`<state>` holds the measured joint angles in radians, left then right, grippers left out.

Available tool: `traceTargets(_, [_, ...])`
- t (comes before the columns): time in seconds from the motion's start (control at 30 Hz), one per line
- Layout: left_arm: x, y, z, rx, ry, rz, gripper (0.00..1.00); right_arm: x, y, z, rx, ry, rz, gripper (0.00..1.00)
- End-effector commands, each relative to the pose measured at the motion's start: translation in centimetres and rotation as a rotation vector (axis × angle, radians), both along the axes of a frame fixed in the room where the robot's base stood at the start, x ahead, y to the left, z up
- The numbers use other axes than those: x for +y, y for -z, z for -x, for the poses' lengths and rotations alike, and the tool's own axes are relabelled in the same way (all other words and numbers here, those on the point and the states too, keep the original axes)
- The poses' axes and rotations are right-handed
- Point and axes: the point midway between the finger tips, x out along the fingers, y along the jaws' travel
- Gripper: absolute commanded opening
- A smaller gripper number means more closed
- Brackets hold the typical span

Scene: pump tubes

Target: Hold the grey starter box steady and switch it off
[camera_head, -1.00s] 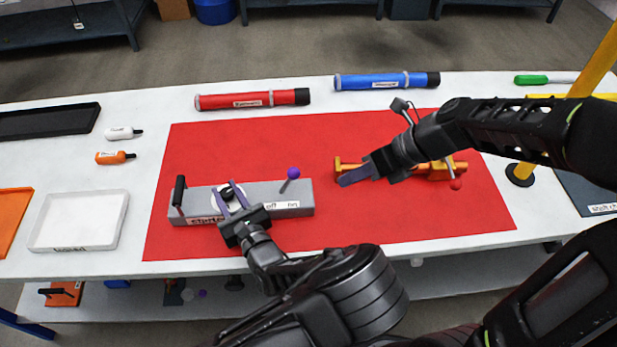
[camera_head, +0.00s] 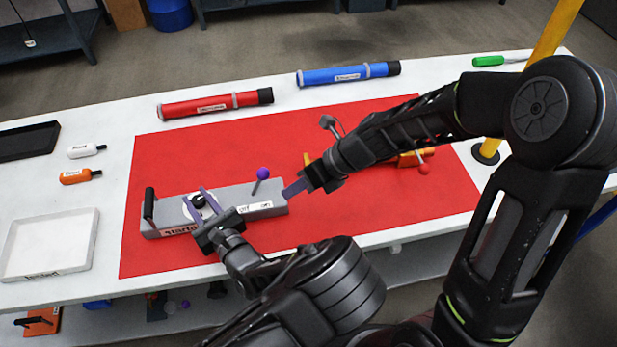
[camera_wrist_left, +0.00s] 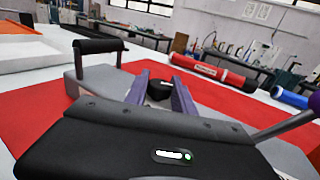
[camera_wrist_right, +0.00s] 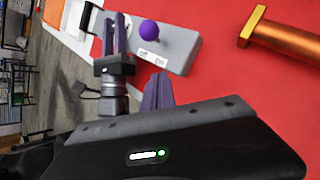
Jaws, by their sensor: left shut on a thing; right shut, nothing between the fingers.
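The grey starter box (camera_head: 228,203) lies on the red mat. A black handle (camera_head: 149,203) stands at its left end and a black knob (camera_head: 198,201) sits on a white disc on top. A lever with a purple ball (camera_head: 263,173) leans slightly right, above the "off" and "on" labels; the ball also shows in the right wrist view (camera_wrist_right: 149,30). My left gripper (camera_head: 195,196) is shut on the black knob, also seen in the left wrist view (camera_wrist_left: 160,90). My right gripper (camera_head: 287,193) is shut and empty, close to the box's right end, apart from the lever.
An orange device (camera_head: 410,159) lies on the mat behind my right arm. Red (camera_head: 215,104) and blue (camera_head: 348,74) tubes lie along the back. A white tray (camera_head: 50,245) stands at the left.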

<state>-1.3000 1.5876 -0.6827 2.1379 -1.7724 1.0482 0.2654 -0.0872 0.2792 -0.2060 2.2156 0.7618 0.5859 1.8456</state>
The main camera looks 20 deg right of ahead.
Motion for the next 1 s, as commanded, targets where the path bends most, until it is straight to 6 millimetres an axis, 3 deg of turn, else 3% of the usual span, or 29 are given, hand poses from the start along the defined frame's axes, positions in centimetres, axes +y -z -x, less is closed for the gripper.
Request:
traceTargets(0.07, [0.0,0.0,0.0,0.0,0.0,0.0,0.0,1.0,1.3,-0.2,0.005,-0.001,0.0,0.0])
traceTargets(0.33, [0.0,0.0,0.0,0.0,0.0,0.0,0.0,2.4,-0.1,-3.3,-0.002,-0.001,0.0,0.0])
traceTargets(1.0, [0.0,0.0,0.0,0.0,0.0,0.0,0.0,2.9,-0.4,-3.6,0.003,-0.005,0.028,0.0])
